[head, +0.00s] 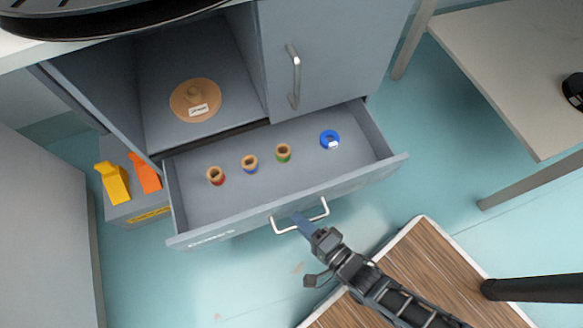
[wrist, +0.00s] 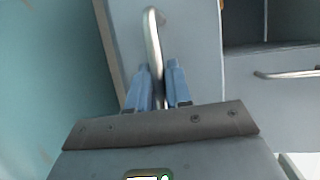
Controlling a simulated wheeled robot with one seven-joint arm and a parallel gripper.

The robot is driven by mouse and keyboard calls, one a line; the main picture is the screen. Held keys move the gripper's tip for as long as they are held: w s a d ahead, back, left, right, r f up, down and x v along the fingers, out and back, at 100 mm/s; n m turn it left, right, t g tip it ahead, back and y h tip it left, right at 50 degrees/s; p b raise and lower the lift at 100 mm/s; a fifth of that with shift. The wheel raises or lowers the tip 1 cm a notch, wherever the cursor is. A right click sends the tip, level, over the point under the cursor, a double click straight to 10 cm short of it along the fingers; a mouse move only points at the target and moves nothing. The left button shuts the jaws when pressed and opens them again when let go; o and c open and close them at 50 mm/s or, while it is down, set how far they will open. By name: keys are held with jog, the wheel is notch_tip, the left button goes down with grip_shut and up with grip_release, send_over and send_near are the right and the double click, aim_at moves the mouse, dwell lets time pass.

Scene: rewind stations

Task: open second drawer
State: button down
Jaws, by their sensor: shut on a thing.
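The drawer (head: 225,203) of the grey cabinet stands pulled well out, its inside open to view from above. Its silver bar handle (head: 323,207) is on the front face. My gripper (head: 299,218) reaches the handle from the lower right. In the wrist view, the blue fingers of my gripper (wrist: 158,68) are on both sides of the handle (wrist: 151,30), shut on the bar. The part of the bar between the fingers is partly hidden.
Three small spools (head: 250,163) and a blue ring (head: 329,139) lie in the drawer. Above it are an open compartment with a tan disc (head: 194,99) and a closed door with a handle (head: 294,76). A wood-topped platform (head: 440,262) is at lower right, a table (head: 505,60) at upper right.

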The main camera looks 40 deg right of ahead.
jog(key=s+a, duration=0.2)
jog(key=s, duration=0.5)
jog(key=shift+s+a, duration=0.3)
jog(key=shift+s, duration=0.1)
jog(key=c, duration=1.1)
grip_release()
jog(key=shift+s+d+r+p, duration=0.1)
jog(key=shift+s+r+p, duration=0.1)
jog(key=shift+s, duration=1.05)
jog(key=shift+s+d+r+p, duration=0.15)
jog(key=shift+s+r, duration=0.1)
jog(key=shift+s, duration=1.05)
jog(key=shift+s+d+r+p, duration=0.1)
jog(key=shift+s+r+p, duration=0.1)
jog(key=shift+s, duration=1.05)
jog(key=shift+r, duration=0.1)
